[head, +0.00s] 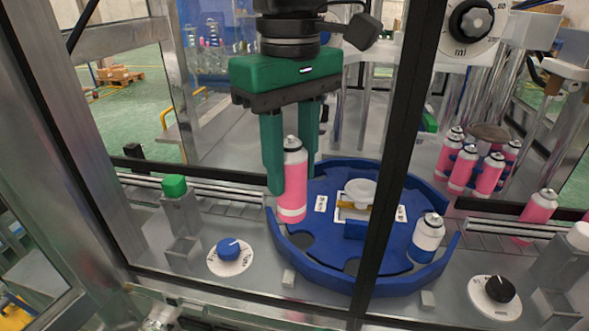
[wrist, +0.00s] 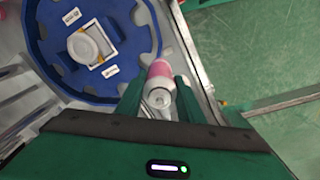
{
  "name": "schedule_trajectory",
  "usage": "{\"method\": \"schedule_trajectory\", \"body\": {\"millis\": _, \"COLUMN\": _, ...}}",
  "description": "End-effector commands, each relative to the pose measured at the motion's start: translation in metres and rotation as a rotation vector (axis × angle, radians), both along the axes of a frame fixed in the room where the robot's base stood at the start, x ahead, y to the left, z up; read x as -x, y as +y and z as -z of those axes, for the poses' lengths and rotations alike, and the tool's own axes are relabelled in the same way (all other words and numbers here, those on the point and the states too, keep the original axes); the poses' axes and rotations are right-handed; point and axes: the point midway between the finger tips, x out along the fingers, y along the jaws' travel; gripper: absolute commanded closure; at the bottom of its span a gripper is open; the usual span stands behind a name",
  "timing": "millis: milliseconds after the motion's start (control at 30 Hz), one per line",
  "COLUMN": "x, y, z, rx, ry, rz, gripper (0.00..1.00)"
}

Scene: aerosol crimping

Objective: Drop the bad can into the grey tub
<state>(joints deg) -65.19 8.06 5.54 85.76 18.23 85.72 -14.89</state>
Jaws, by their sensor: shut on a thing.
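My green gripper (head: 290,178) is shut on a pink can (head: 292,202) with a silver top and a white band near its base. The can is upright, over the left edge of the blue round turntable; I cannot tell how far it is above it. In the wrist view the can (wrist: 159,72) is between the fingers, seen from its silver top. No defect on it is plain to see. A white and blue can (head: 428,238) stands at the turntable's right side. I cannot make out a grey tub in either view.
The blue turntable (head: 325,280) has empty pockets at its front and a white round part at its centre. Several pink cans (head: 461,170) stand at the right. A dark frame post (head: 389,160) crosses the view.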

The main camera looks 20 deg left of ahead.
Motion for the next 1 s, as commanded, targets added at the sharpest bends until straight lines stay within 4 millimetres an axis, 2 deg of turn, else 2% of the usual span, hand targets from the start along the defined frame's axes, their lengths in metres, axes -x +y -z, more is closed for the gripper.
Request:
{"method": "schedule_trajectory", "body": {"millis": 500, "x": 0.000, "y": 0.001, "z": -0.024, "rx": 0.000, "ry": 0.001, "rz": -0.001, "gripper": 0.88}}
{"method": "schedule_trajectory", "body": {"millis": 1000, "x": 0.000, "y": 0.000, "z": -0.026, "rx": -0.001, "ry": 0.001, "rz": 0.000, "gripper": 0.88}}
